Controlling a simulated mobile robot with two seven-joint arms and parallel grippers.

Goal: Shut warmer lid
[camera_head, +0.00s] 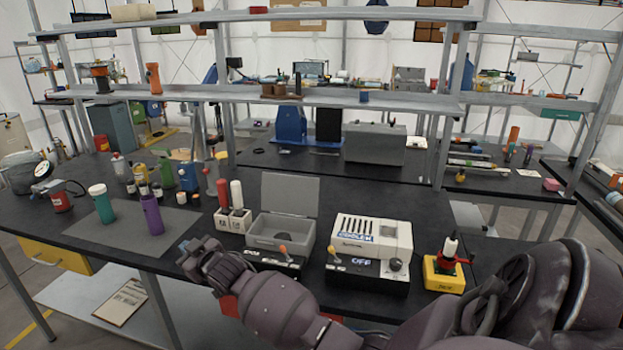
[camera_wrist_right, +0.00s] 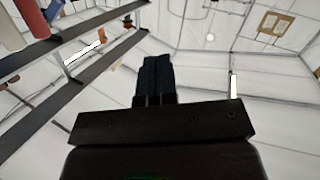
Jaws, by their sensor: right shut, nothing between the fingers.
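The warmer looks to be the grey open box (camera_head: 264,242) on the black bench. Its lid (camera_head: 291,194) stands up at the back, open. A black control base with an orange-tipped lever (camera_head: 283,250) is in front of it, partly hidden by my right arm. My right gripper (camera_head: 188,256) is at the bench's front edge, left of and in front of the warmer, apart from the lid. In the right wrist view its dark fingers (camera_wrist_right: 154,80) are together with nothing between them. My left gripper is not in view.
A holder with red and white bottles (camera_head: 234,219) stands directly left of the warmer. A white cooler unit (camera_head: 372,237) stands to its right, then a yellow-based device (camera_head: 444,272). A purple bottle (camera_head: 152,214) stands on a grey mat at left. A shelf (camera_head: 270,97) spans above the bench's back.

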